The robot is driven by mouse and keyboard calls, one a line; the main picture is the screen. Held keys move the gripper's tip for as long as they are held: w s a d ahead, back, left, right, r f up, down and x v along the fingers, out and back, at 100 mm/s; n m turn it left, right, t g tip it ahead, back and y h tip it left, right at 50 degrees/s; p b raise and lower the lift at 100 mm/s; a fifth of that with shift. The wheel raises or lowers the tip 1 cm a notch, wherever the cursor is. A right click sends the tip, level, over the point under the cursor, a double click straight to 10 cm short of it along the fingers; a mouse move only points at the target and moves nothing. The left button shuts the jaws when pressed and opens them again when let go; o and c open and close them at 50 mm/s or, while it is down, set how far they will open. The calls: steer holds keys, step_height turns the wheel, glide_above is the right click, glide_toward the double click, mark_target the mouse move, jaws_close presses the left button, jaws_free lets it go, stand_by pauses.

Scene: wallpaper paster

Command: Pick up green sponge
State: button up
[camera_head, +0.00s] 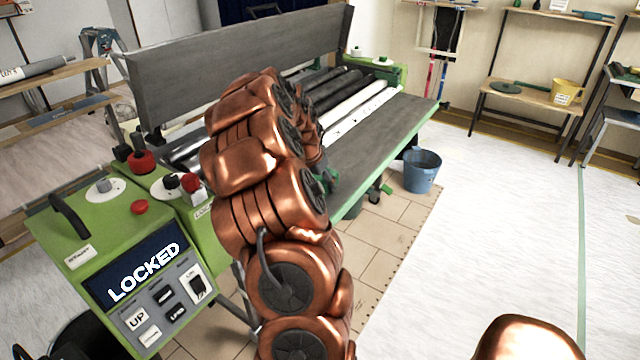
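My copper-coloured arm rises through the middle of the picture and bends over the pasting machine. Its far end is mostly hidden behind its own links, and I cannot make out my gripper's fingers. A small dark green patch (331,179) shows just right of the arm, at the machine's bench. I cannot tell whether it is the green sponge or a part of the machine. No other sponge can be clearly made out.
A green control box (75,240) with a "LOCKED" screen (140,270) stands at left. A blue bucket (421,172) is on the floor. Shelves (530,95) stand at right.

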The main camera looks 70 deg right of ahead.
steer(key=shift+c, duration=0.3)
step_height(320, 180, up, 10)
steer(key=shift+r+b, duration=0.25)
steer(key=shift+b, duration=0.2)
